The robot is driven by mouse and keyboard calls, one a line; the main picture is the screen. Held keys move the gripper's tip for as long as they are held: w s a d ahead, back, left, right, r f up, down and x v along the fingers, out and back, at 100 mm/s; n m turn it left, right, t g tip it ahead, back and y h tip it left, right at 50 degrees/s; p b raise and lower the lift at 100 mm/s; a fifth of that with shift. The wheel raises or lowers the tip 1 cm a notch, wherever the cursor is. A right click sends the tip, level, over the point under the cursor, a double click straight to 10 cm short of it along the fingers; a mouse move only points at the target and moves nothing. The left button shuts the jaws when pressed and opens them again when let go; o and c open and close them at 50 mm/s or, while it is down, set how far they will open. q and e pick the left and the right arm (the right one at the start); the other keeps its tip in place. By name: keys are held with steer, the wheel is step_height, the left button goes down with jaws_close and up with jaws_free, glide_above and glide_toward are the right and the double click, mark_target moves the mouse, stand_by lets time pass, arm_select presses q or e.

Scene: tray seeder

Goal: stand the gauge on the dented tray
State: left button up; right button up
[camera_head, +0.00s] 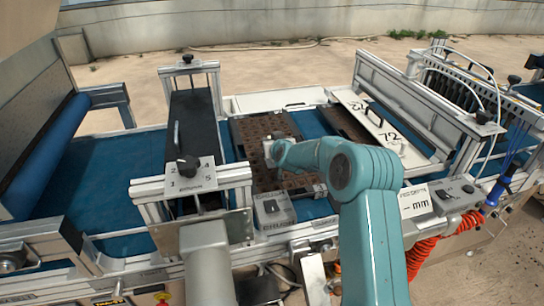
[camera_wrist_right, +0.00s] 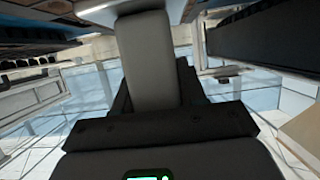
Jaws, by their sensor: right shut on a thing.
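In the head view my teal right arm reaches left over the belt, its hand end above a brown perforated tray (camera_head: 243,129). I cannot make out a dent. In the right wrist view my right gripper (camera_wrist_right: 155,105) is dark and shut on a grey rounded upright thing (camera_wrist_right: 150,60), which looks like the gauge. In the head view the arm hides most of the gripper and its load, so I cannot tell whether the gauge touches the tray. A second brown tray (camera_head: 346,125) lies to the right, partly covered. My left gripper is out of view.
A black-topped crossbar with a numbered plate (camera_head: 190,175) stands left of the tray. A white plate marked 72 (camera_head: 368,115) and a metal frame stand right. A small grey labelled box (camera_head: 273,211) sits at the near edge. The blue belt (camera_head: 100,180) is clear at left.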

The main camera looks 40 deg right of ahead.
step_height(320, 180, down, 4)
steer(key=shift+d+r, duration=0.1)
steer(key=shift+w+f, duration=0.1)
steer(key=shift+f, duration=0.2)
steer(key=shift+r, duration=0.15)
steer(key=shift+f+b, duration=0.25)
steer(key=shift+b, duration=0.1)
steer(key=o, duration=1.2)
steer(key=shift+c, duration=0.2)
steer(key=shift+r, duration=0.1)
